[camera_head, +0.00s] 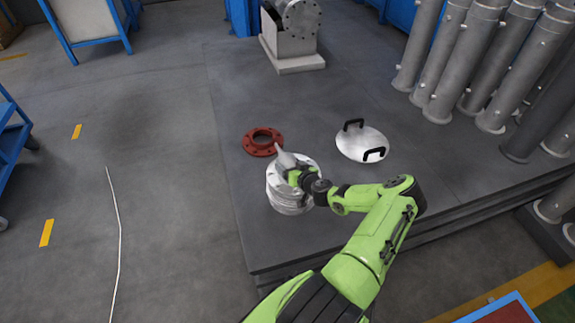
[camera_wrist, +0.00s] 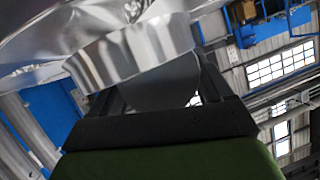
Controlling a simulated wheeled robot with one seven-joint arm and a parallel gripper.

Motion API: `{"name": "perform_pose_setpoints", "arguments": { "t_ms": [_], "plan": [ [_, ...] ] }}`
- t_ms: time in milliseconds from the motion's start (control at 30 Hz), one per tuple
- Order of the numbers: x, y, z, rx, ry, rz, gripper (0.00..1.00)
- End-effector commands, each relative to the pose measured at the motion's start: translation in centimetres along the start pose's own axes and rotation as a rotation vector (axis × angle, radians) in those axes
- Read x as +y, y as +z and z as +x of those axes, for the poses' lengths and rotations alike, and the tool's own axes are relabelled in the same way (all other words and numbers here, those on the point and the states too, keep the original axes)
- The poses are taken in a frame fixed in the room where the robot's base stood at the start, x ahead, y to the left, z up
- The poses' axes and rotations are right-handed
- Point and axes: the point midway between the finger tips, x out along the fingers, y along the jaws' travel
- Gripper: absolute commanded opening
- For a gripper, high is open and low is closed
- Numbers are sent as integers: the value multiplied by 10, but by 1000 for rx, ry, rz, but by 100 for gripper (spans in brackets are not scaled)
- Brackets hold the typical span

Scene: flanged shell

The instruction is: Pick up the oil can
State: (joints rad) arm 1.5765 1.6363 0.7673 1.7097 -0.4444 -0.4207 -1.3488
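A grey tapered piece, which looks like the oil can (camera_head: 284,160), shows at my gripper (camera_head: 298,177) in the head view, its narrow end pointing up and left. It is over the silver flanged shell (camera_head: 287,198), and my gripper hides its lower part. In the wrist view, a grey tapered surface of the can (camera_wrist: 165,85) lies between the two spread dark fingers of my gripper (camera_wrist: 160,85). A small gap shows beside the right finger. Whether both fingers press on the can, I cannot tell. The shell's shiny metal (camera_wrist: 130,52) fills the upper left there.
A red flange ring (camera_head: 262,141) lies behind the shell. A silver round cover with black handles (camera_head: 361,143) lies to the right. Several grey pipes (camera_head: 470,60) stand at the right. A grey pedestal (camera_head: 291,50) stands at the back. The dark platform (camera_head: 235,90) is clear at left.

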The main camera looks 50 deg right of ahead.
Motion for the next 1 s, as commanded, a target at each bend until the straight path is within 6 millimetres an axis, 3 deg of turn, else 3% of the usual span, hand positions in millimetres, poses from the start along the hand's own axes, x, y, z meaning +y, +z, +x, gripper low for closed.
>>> {"name": "perform_pose_setpoints", "arguments": {
  "t_ms": [33,267,467,800,1000],
  "plan": [
    [0,0,0,0,0,0,69],
    [0,-1,0,2,-1,0,35],
    [-1,-5,-2,2,-1,-1,35],
    [-18,-77,-31,3,-1,-6,35],
    [-22,-92,-38,2,-1,-1,35]
  ]
}}
